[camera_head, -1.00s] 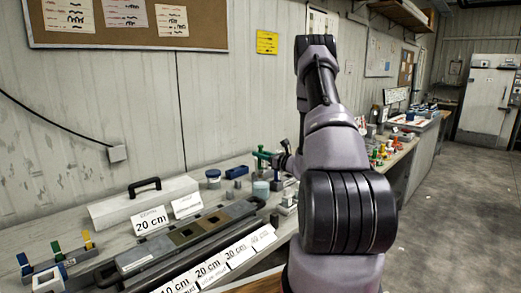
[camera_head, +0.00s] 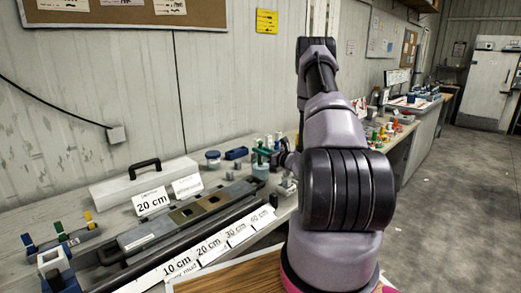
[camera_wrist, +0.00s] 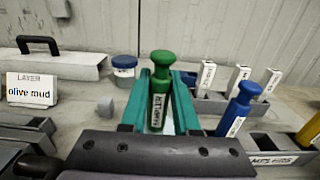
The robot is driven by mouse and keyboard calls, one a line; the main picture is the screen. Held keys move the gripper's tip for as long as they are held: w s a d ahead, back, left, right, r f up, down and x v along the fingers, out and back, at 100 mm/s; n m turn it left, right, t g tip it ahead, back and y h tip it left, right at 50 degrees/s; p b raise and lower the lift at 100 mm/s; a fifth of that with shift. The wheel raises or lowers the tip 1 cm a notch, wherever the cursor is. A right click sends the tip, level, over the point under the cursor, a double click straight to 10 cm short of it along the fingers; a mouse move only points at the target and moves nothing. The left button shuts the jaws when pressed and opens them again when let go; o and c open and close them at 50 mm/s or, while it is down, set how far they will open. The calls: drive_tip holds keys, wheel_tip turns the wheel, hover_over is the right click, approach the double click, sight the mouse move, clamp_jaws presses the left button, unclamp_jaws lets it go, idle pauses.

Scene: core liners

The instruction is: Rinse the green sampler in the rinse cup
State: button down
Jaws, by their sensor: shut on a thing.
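The green sampler (camera_wrist: 161,80) stands upright in the wrist view, with a round knob on top and a white label on its side. My gripper (camera_wrist: 160,105) has teal fingers on both sides of it and is shut on it. In the head view the green sampler and fingers show small (camera_head: 262,150), left of my wrist.
A blue sampler (camera_wrist: 238,108) stands in a grey rack at right in the wrist view. A blue-lidded jar (camera_wrist: 124,68) stands behind at left. The dark core liner (camera_head: 190,215) and label cards lie along the bench. A white case (camera_head: 145,180) stands behind them.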

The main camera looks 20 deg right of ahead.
drive_tip(key=shift+f, duration=0.15)
drive_tip(key=shift+s+f, duration=0.1)
drive_tip(key=shift+f, duration=0.5)
drive_tip(key=shift+r, duration=0.7)
drive_tip(key=shift+f, duration=0.7)
drive_tip(key=shift+r, duration=0.1)
drive_tip(key=shift+r, duration=0.6)
